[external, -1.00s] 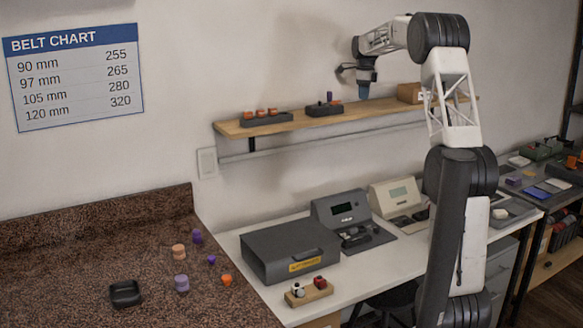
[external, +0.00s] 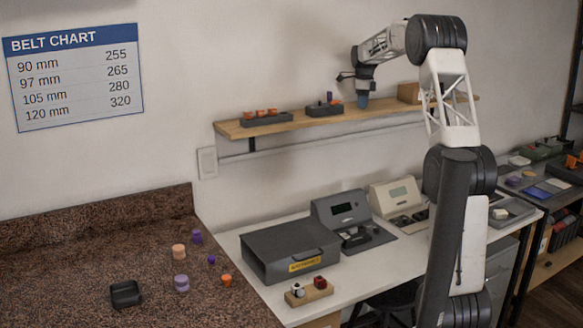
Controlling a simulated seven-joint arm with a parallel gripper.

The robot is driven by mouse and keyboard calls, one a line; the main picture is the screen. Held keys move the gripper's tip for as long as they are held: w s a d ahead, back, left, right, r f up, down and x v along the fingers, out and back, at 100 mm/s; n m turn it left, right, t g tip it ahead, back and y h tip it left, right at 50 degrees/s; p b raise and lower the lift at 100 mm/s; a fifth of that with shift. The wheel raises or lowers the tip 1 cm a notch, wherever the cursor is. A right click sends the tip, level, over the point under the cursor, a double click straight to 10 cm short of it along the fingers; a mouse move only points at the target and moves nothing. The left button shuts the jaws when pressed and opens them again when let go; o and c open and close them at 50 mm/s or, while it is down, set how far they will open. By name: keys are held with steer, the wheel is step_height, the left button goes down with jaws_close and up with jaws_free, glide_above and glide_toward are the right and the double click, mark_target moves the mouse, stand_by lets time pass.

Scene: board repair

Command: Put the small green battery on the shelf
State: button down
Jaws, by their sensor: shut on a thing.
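My gripper (external: 363,101) is at the shelf (external: 385,108), low over its right half, between a dark holder and a cardboard box. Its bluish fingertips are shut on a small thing. That thing is too small and hidden to make out, so I cannot tell its colour or whether it touches the shelf. No small green battery can be made out elsewhere in the external view.
On the shelf stand a dark tray with orange-topped pieces (external: 265,119), a dark holder (external: 324,110) with purple and orange pieces, and a cardboard box (external: 409,93). Grey devices (external: 350,228) stand on the white bench below. Small coloured pieces lie on the speckled counter (external: 90,255).

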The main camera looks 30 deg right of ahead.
steer(key=shift+f, duration=0.1)
steer(key=c, duration=1)
jaws_free()
step_height(320, 180, up, 12)
stand_by(0.7)
